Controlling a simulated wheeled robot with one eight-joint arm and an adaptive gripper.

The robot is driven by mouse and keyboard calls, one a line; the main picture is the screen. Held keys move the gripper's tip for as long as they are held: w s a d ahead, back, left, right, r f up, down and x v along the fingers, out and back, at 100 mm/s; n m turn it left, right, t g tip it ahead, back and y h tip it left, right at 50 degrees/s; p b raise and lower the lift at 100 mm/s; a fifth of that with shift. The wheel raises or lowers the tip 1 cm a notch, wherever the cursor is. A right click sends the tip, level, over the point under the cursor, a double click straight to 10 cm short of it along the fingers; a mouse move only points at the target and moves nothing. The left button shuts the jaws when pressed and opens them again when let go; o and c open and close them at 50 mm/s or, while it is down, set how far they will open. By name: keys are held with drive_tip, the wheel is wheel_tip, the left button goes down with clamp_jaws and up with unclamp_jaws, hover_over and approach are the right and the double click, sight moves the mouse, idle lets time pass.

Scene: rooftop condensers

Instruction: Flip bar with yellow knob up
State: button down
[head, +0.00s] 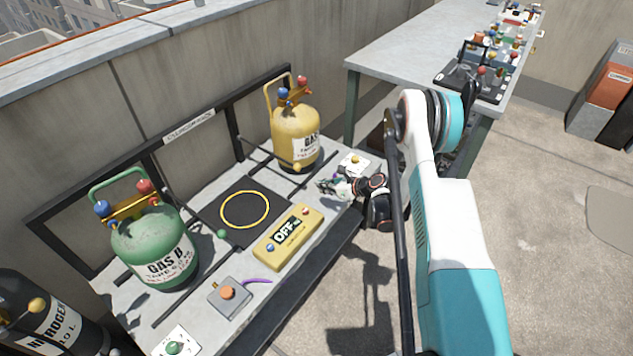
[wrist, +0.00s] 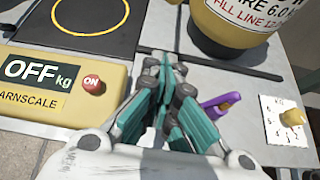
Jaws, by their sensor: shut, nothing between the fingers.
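A small yellow knob (head: 297,167) shows at this bar, near the cylinder's base. In the wrist view a dark bar (wrist: 240,68) runs across in front of the yellow cylinder (wrist: 235,28); its knob is not clear there. My gripper (head: 325,185) is shut and empty, low over the bench, right of the yellow knob and apart from it. Its teal fingers (wrist: 168,68) meet at the tips in the wrist view, just in front of the bar.
The yellow OFF scale box (head: 288,238) and black ring pad (head: 212,210) are left of my gripper. A paper card (wrist: 270,125) with a yellow knob and a purple-handled item (wrist: 220,101) are close by. The green GAS B cylinder (head: 155,245) stands further left.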

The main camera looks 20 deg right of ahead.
drive_tip(key=x, duration=0.9)
drive_tip(key=shift+w+a+f+b, duration=0.15)
drive_tip(key=shift+f+b, duration=0.1)
drive_tip(key=shift+b, duration=0.15)
drive_tip(key=shift+w+a+r, duration=0.1)
drive_tip(key=shift+w+r, duration=0.05)
drive_tip(key=shift+r, duration=0.95)
drive_tip(key=shift+w+r, duration=0.2)
drive_tip(key=shift+r, duration=0.85)
drive_tip(key=shift+r, duration=0.15)
